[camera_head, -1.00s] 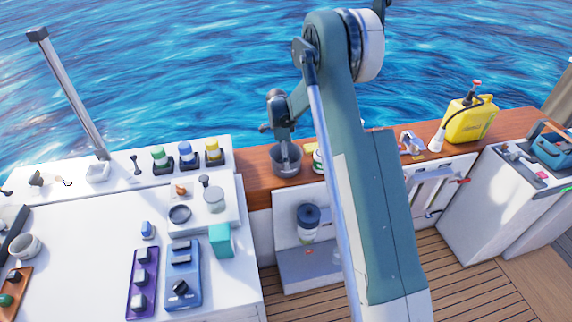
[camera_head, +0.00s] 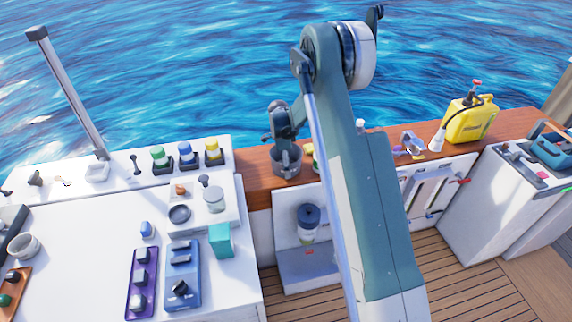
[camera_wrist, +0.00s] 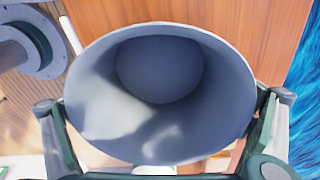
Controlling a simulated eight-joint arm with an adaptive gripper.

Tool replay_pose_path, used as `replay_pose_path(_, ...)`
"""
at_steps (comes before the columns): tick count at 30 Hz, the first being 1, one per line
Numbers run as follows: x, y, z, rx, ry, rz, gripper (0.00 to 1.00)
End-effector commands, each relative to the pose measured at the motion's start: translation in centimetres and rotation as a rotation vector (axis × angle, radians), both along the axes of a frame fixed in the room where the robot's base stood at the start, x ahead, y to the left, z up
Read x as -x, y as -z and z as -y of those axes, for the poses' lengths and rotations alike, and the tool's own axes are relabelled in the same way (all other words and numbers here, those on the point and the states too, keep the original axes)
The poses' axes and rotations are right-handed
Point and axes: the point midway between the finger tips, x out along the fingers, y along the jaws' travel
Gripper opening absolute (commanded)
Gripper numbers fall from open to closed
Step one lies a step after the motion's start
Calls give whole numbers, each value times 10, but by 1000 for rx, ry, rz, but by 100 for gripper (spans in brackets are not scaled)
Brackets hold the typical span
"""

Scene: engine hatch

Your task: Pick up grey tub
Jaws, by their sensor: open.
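The grey tub (camera_head: 287,164) stands upright on the wooden ledge behind the white counter. It is an open, round, empty-looking container. In the wrist view the tub (camera_wrist: 160,75) fills the middle, and I look down into its mouth. My gripper (camera_head: 284,143) is right above and around the tub's top in the head view. In the wrist view my gripper (camera_wrist: 158,103) is open, with one finger on the left and one on the right of the tub's rim. I cannot tell whether the fingers touch the wall.
Green, blue and yellow-topped knobs (camera_head: 185,153) are on the counter to the left. A yellow canister (camera_head: 468,120) stands farther right on the ledge. Water lies beyond the ledge.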

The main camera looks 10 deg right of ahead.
Motion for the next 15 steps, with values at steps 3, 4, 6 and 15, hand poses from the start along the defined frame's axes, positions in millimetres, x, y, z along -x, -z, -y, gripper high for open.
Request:
replay_pose_path(3,0,0,0,0,0,0,100)
replay_pose_path(4,0,0,0,0,0,0,100)
replay_pose_path(6,0,0,0,0,0,0,100)
replay_pose_path(15,0,0,0,0,0,0,87)
